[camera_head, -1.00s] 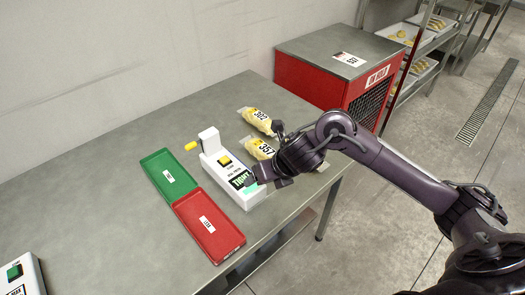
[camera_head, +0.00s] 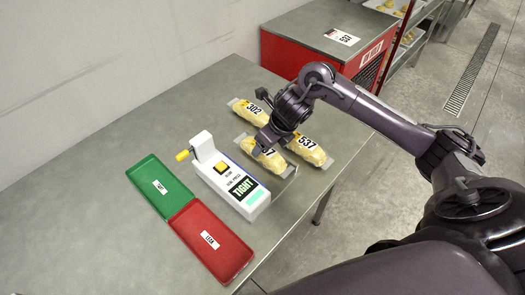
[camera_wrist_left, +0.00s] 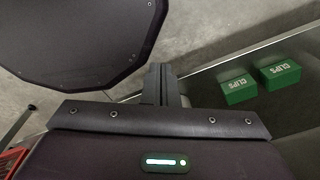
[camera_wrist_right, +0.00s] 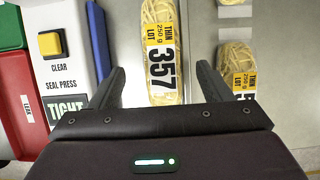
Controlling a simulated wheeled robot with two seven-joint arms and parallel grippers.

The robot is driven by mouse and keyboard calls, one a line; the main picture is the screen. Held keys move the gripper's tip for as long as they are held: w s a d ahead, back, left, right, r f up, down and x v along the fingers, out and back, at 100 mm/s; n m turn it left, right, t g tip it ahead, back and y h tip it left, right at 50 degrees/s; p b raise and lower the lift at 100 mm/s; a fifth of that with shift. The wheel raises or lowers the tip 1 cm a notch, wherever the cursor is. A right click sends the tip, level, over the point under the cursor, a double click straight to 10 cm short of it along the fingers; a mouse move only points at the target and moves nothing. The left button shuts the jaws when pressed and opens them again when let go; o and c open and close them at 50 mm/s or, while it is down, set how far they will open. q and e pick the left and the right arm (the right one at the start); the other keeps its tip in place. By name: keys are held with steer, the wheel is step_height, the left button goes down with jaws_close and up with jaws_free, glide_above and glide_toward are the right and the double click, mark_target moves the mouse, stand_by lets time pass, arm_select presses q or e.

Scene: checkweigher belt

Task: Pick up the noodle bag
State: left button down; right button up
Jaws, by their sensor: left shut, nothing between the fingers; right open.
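Three clear bags of yellow noodles lie on the grey table: bag 302 (camera_head: 251,111), bag 357 (camera_head: 273,163) and bag 537 (camera_head: 309,152). My right gripper (camera_head: 271,138) is above bag 357 and partly hides it. In the right wrist view, bag 357 (camera_wrist_right: 161,55) lies between the open, empty fingers of that gripper (camera_wrist_right: 160,82), and a second bag (camera_wrist_right: 238,62) lies to the right. I cannot tell how high the fingers are above the bag. My left gripper (camera_wrist_left: 162,75) is shut and empty, seen only in its wrist view.
A white seal press (camera_head: 228,178) reading TIGHT stands just left of the bags. A green tray (camera_head: 157,186) and a red tray (camera_head: 210,243) lie beyond it. A red cabinet (camera_head: 350,40) is behind. The left wrist view shows two green clip boxes (camera_wrist_left: 238,90).

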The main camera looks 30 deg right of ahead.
mark_target(263, 153)
steer(key=x, duration=0.2)
steer(key=shift+w+f, duration=0.25)
steer(key=shift+f, duration=0.1)
steer(key=shift+w+f, duration=0.2)
steer(key=shift+f, duration=0.2)
steer(key=shift+c, duration=0.2)
arm_select(q)
steer(key=shift+w+d+r, duration=0.1)
steer(key=shift+w+r, duration=0.4)
steer(key=shift+w, duration=0.25)
arm_select(e)
steer(key=shift+r, duration=0.1)
steer(key=c, duration=1.2)
